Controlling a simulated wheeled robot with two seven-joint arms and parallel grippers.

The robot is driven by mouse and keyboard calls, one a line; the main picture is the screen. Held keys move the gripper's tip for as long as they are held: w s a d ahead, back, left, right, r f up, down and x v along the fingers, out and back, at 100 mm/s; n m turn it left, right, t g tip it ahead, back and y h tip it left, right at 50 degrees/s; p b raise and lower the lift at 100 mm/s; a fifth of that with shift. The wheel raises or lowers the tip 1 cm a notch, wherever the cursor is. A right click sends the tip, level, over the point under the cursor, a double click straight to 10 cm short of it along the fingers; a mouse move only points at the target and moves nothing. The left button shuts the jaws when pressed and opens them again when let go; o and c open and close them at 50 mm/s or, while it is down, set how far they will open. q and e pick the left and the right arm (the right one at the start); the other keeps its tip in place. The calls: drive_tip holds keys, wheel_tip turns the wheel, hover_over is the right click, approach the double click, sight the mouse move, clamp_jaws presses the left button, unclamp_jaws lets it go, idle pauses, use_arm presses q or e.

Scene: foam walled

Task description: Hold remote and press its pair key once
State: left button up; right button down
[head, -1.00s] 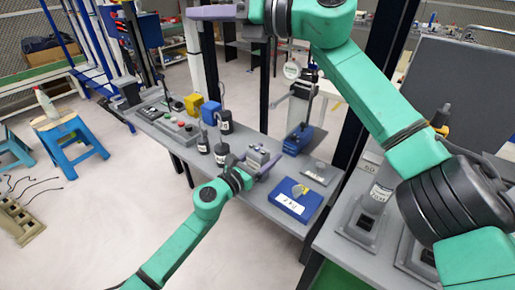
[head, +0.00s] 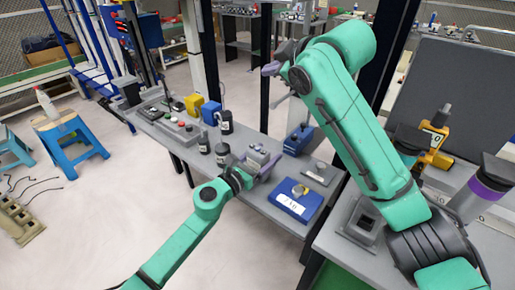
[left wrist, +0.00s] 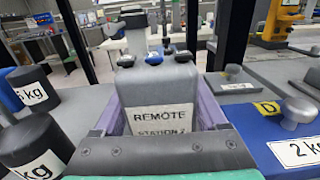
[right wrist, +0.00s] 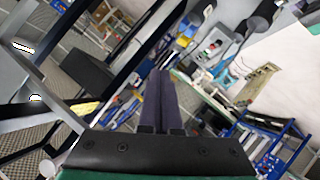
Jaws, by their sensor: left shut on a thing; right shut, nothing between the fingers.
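The remote is a grey block labelled "REMOTE STATION 2" in the left wrist view (left wrist: 160,92). It also shows small in the head view (head: 257,157). My left gripper (head: 262,168) is shut on it, with purple fingers on both sides. On its top are a blue knob-like key (left wrist: 153,58), a grey key (left wrist: 183,56) and a dark-and-blue key (left wrist: 125,60); I cannot read which is the pair key. My right gripper (head: 270,69) is shut and empty, raised behind the bench and apart from the remote. Its closed fingers show in the right wrist view (right wrist: 158,98).
Black kg weights (head: 222,155) stand left of the remote on the narrow grey bench. A blue block with a label (head: 296,203) lies to its right. Yellow (head: 194,105) and blue blocks stand farther back. A dark post rises behind the bench.

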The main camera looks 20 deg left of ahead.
sight(258, 149)
drive_tip(key=s+f+n+g+h, duration=0.2)
drive_tip(key=s+f+g, duration=0.1)
drive_tip(key=s+f, duration=0.3)
drive_tip(key=shift+a+f, duration=0.15)
drive_tip(key=shift+f, duration=0.15)
drive_tip(key=shift+w, duration=0.1)
drive_tip(key=shift+f, duration=4.4)
drive_tip(key=shift+f, duration=0.4)
drive_tip(key=shift+f, duration=0.3)
drive_tip(key=shift+r, duration=0.75)
